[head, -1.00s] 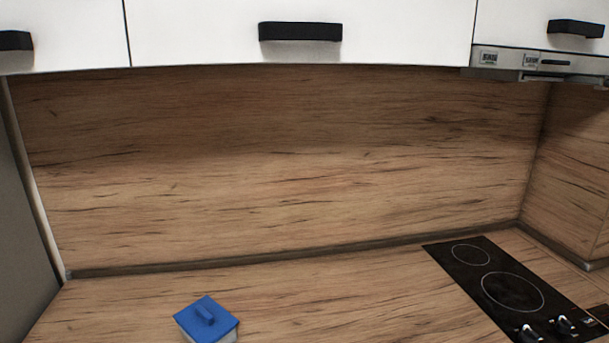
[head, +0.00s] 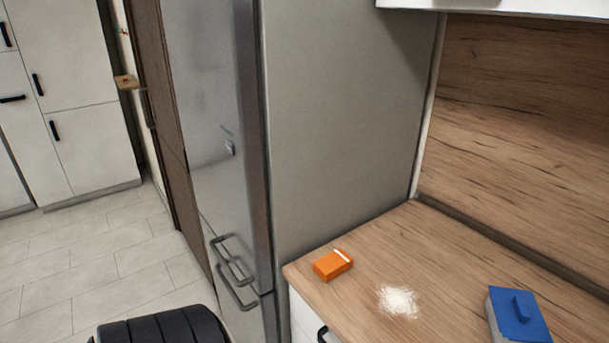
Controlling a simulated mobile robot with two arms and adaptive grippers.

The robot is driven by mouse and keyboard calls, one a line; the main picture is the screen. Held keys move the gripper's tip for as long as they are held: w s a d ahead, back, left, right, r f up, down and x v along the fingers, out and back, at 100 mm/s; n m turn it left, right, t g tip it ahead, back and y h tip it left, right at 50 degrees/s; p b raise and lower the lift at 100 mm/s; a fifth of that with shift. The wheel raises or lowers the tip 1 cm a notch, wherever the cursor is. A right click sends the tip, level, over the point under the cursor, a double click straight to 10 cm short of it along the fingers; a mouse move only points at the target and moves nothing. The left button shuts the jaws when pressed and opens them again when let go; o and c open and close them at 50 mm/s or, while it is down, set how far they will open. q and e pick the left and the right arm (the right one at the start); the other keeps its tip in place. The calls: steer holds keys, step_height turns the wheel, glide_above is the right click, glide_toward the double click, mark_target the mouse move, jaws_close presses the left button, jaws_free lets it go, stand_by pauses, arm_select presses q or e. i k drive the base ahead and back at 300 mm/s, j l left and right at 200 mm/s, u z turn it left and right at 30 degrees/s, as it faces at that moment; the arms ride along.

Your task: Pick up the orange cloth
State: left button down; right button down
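The orange cloth (head: 331,265) appears as a small, block-shaped folded bundle with a white strip on its top edge. It lies on the wooden countertop (head: 450,262), near the left front corner beside the fridge. Nothing covers it. Neither of my grippers shows in the head view, so their state cannot be seen.
A patch of white powder (head: 399,302) lies right of the cloth. Farther right stands a box with a blue lid (head: 507,325). The tall grey fridge (head: 340,120) rises behind and left of the cloth. Tiled floor (head: 90,260) is open at left.

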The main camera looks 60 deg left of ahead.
mark_target(329, 268)
steer(key=u, duration=1.55)
